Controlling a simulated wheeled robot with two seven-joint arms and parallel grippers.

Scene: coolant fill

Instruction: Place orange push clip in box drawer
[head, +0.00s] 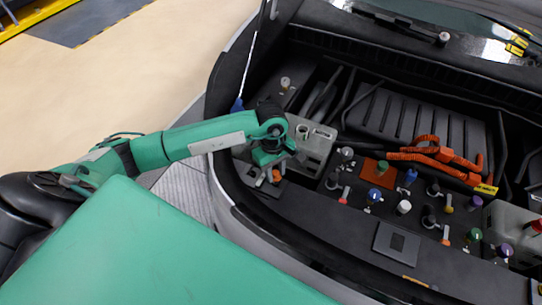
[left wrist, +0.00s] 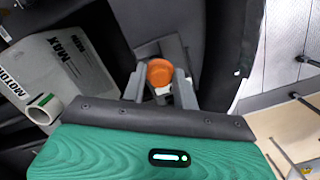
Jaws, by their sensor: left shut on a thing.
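The orange push clip (head: 276,176) shows as a small orange piece at the front left edge of the engine bay. In the left wrist view its round orange head (left wrist: 160,72) sits between the finger ends. My left gripper (head: 268,173) points down there, and in the left wrist view its two grey fingers (left wrist: 157,86) are shut on the clip. The lower part of the clip is hidden. I cannot make out a box drawer in either view. My right gripper is not in view.
A pale grey coolant tank (head: 314,146) with an open neck stands right beside my left gripper. Several coloured caps and clips, including a green cap (head: 382,167), stand along the bay's front. Orange cables (head: 432,153) lie farther right.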

